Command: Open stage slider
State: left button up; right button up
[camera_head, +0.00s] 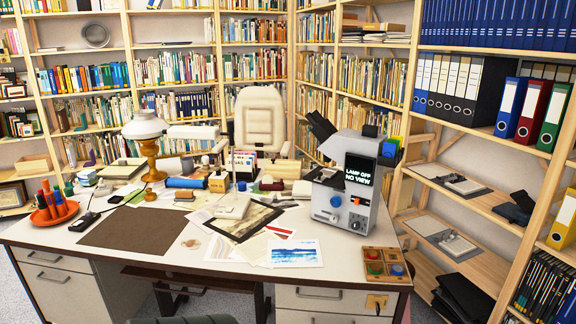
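A grey-white box-shaped viewing device (338,213) stands upright at the right end of the desk, with dark eyepiece-like tubes (322,127) at its upper left. Its black screen (359,169) reads "LAMP OFF NO VIEW". Its front carries a blue knob (336,201), an orange part (355,200) and other small controls. I cannot tell which part is the stage slider, or its position. Neither of my grippers shows in the head view.
A wooden tray with coloured pieces (385,265) lies near the desk's front right corner. Prints and papers (295,253) lie left of the device. A brown mat (133,230), a lamp (146,140) and a red dish (54,215) are further left. Bookshelves (445,140) stand close on the right.

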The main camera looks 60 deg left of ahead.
aim_at(327, 171)
jog(key=i+j+u, duration=0.2)
jog(key=i+u, duration=0.25)
jog(key=i+j+u, duration=0.1)
jog(key=i+u, duration=0.75)
jog(key=k+l, duration=0.05)
